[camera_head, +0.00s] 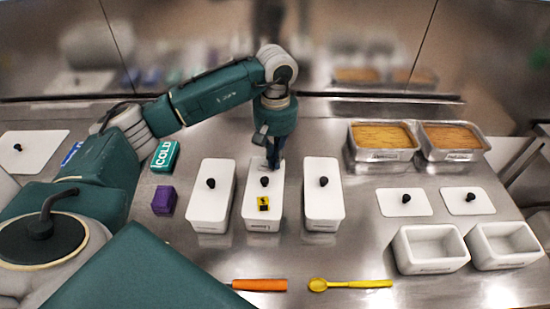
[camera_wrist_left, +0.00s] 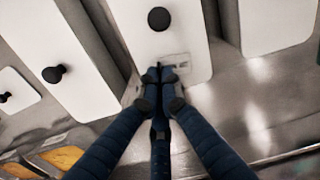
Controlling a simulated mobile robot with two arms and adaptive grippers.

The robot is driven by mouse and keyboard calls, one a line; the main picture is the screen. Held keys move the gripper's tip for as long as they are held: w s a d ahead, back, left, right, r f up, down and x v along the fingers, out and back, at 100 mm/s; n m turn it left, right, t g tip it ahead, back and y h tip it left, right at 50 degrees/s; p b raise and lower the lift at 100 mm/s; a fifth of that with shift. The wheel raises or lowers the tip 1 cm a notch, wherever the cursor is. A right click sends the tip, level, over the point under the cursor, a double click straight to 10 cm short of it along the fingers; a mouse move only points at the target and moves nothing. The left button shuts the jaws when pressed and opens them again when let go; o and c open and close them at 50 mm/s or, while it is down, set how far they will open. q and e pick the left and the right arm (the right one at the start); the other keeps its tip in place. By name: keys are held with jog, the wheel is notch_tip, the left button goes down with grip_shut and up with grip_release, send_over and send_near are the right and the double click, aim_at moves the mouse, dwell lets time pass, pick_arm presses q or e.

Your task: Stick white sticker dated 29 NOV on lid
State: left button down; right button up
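The middle white container (camera_head: 262,222) stands between two similar ones, its white lid (camera_head: 253,193) on, with a black knob and a small yellow label (camera_head: 263,204) in front of the knob. My left gripper (camera_head: 275,166) reaches down at the back end of this lid. In the left wrist view the fingertips (camera_wrist_left: 158,76) are together at the lid's end, beyond the knob (camera_wrist_left: 159,18). A faint whitish rectangle (camera_wrist_left: 178,67), possibly the sticker, lies on the lid beside the fingertips; no date is readable. I cannot tell whether anything is between the fingers.
White lidded containers stand left (camera_head: 205,215) and right (camera_head: 321,215). A teal COLD box (camera_head: 165,155) and purple box (camera_head: 163,200) are further left. Metal pans (camera_head: 382,154), loose lids (camera_head: 403,207) and open tubs (camera_head: 431,268) are right. An orange stick (camera_head: 260,285) and yellow spoon (camera_head: 350,284) lie in front.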

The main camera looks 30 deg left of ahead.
pick_arm(q)
jog(key=shift+f, duration=0.1)
dwell(0.3)
jog(key=c, duration=1.3)
grip_release()
jog(key=shift+c, duration=0.2)
jog(key=shift+r+p, duration=1.8)
jog(key=shift+r, duration=1.75)
jog(key=shift+s+d+f, duration=0.1)
jog(key=shift+f, duration=0.05)
